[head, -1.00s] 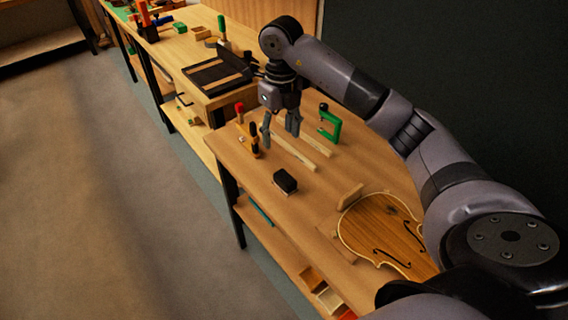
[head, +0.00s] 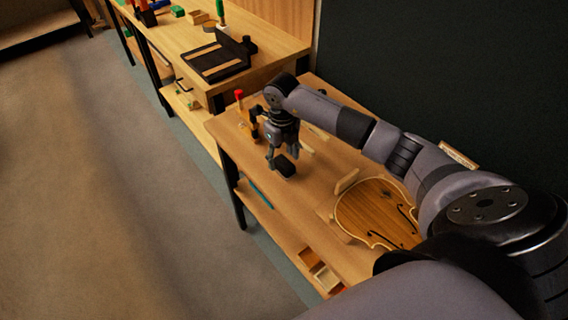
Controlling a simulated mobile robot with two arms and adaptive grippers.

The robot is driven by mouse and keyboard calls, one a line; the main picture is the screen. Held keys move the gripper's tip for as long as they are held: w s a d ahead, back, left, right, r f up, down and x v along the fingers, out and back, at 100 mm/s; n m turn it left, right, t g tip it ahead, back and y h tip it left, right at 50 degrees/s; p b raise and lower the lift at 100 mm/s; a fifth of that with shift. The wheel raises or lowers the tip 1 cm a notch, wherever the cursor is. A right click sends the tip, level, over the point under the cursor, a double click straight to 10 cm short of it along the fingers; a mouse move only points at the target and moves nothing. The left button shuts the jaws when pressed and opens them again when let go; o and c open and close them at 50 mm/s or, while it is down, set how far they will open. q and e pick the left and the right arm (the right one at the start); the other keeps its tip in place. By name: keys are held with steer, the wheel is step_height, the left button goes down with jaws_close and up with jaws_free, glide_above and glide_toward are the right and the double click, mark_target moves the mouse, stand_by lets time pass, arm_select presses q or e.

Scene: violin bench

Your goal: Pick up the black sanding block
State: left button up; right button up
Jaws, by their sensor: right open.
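The black sanding block (head: 285,167) lies on the wooden bench, left of the violin body. My right gripper (head: 282,161) points down at the block, with its fingers open. One finger shows at the block's left side and the other overlaps its far edge in the picture. I cannot tell whether the fingers touch it or stand a little above it. My left gripper is not in the head view.
The violin body (head: 376,212) lies to the right on the bench (head: 306,214), with a small wood piece (head: 346,181) beside it. Red- and orange-handled tools (head: 240,98) and pale wood strips (head: 317,131) lie behind the gripper. Bare bench lies in front of the block.

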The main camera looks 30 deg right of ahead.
steer(key=shift+f, duration=1.35)
steer(key=shift+c, duration=0.4)
steer(key=c, duration=1.2)
